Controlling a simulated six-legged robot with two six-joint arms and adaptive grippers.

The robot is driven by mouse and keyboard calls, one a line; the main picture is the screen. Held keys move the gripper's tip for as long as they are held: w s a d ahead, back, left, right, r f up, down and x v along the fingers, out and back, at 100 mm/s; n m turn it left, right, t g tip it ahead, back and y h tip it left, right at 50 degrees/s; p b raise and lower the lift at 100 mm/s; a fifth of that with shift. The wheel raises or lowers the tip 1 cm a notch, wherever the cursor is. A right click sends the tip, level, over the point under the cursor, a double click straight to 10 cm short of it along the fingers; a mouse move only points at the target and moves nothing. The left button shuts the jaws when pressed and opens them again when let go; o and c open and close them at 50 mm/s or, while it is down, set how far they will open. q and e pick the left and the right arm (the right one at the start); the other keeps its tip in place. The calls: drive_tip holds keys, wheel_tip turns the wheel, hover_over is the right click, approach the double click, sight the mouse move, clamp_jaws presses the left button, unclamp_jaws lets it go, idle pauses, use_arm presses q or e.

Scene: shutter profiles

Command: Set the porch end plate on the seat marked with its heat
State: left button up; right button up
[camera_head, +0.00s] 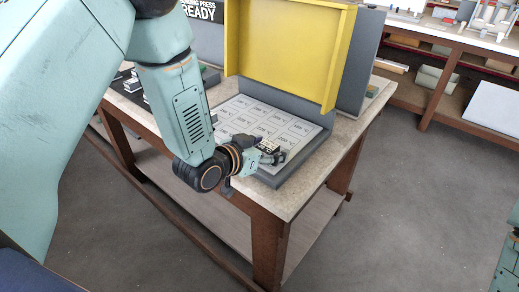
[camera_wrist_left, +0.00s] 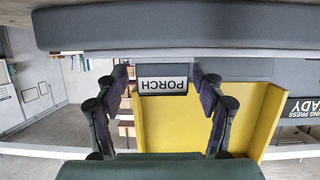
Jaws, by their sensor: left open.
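The porch end plate (camera_wrist_left: 162,79) is a small dark block with a white PORCH label, upside down in the left wrist view. It sits between the spread fingers of my left gripper (camera_wrist_left: 160,85), with gaps at both sides. In the head view my left gripper (camera_head: 272,155) is low over the near corner of the grey press bed, and the plate (camera_head: 268,145) is partly hidden by it. The pale seat board (camera_head: 262,122) carries rows of seats marked with temperatures, too small to read surely. My right gripper is out of view.
A yellow guard (camera_head: 290,45) stands open behind the seats. A sign (camera_head: 203,10) ending in READY is at its left. Dark racks with small parts (camera_head: 133,85) are at the table's left. The stone table top (camera_head: 302,195) is bare in front.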

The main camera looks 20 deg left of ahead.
use_arm(q)
drive_tip(key=p+v, duration=0.1)
drive_tip(key=v, duration=0.8)
drive_tip(key=shift+s+r, duration=0.1)
drive_tip(key=shift+r, duration=0.05)
drive_tip(key=shift+p+v, duration=0.4)
drive_tip(key=shift+v, duration=0.85)
drive_tip(key=s+f+n+g+y, duration=0.2)
drive_tip(key=s+f+g, duration=0.4)
drive_tip(key=s+f, duration=0.6)
drive_tip(key=s+a+f+n+g+y, duration=0.1)
drive_tip(key=s+f+g, duration=0.2)
drive_tip(key=s+f, duration=0.2)
drive_tip(key=s+a+f+n+g+y, duration=0.1)
drive_tip(key=s+f+g, duration=0.2)
drive_tip(key=s+f, duration=0.3)
drive_tip(key=s, duration=0.5)
drive_tip(key=shift+a+f+n+g+y, duration=0.2)
drive_tip(key=shift+f+n+g+y, duration=0.1)
drive_tip(key=shift+y, duration=0.1)
